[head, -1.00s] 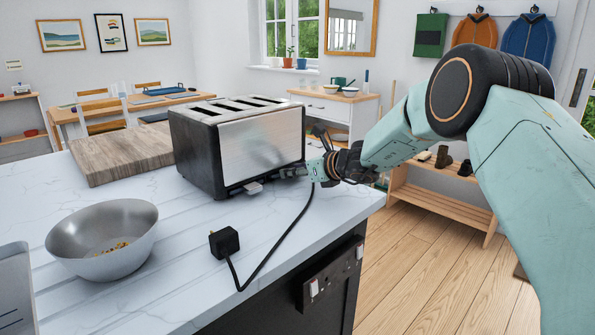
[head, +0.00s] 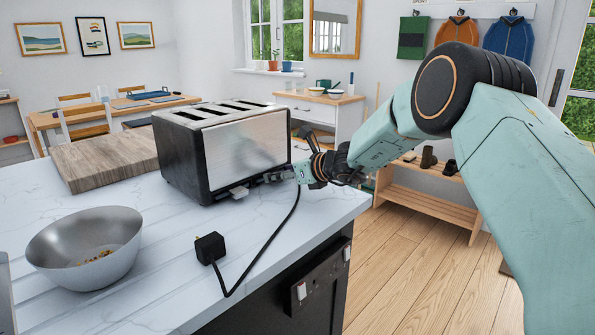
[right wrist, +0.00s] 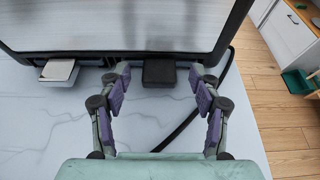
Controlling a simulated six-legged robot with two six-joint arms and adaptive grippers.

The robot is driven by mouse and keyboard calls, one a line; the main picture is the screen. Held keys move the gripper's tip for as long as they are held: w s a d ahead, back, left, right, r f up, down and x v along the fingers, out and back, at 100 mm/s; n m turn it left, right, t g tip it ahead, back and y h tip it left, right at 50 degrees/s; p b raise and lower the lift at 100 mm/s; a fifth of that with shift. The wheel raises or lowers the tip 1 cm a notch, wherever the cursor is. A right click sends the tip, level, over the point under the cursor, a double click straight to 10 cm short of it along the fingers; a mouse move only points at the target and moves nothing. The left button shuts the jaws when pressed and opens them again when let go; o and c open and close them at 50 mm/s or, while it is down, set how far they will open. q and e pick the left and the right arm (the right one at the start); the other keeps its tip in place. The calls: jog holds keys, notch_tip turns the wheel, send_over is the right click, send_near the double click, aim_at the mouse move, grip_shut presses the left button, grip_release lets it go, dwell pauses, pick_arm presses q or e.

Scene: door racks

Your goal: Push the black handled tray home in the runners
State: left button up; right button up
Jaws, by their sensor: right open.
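The toaster (head: 245,146) stands on the white counter with trays at its lower front edge. The black handled tray (right wrist: 159,73) shows its handle sticking out under the toaster's front in the right wrist view. In the head view it is hard to make out by the fingers. A second tray with a pale metal handle (head: 240,192) sticks out to its left, also in the right wrist view (right wrist: 58,71). My right gripper (head: 284,175) is open, its fingertips on either side of the black handle; contact cannot be told. My left gripper is not in view.
A black plug (head: 209,248) and its cord (head: 262,250) lie on the counter (head: 150,290) in front of the toaster. A metal bowl (head: 85,262) stands at the left, and a wooden board (head: 100,163) lies behind. The counter's right edge is close to my right gripper.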

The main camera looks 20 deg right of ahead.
jog(key=v, duration=1.1)
jog(key=shift+s+a+r, duration=0.1)
dwell(0.4)
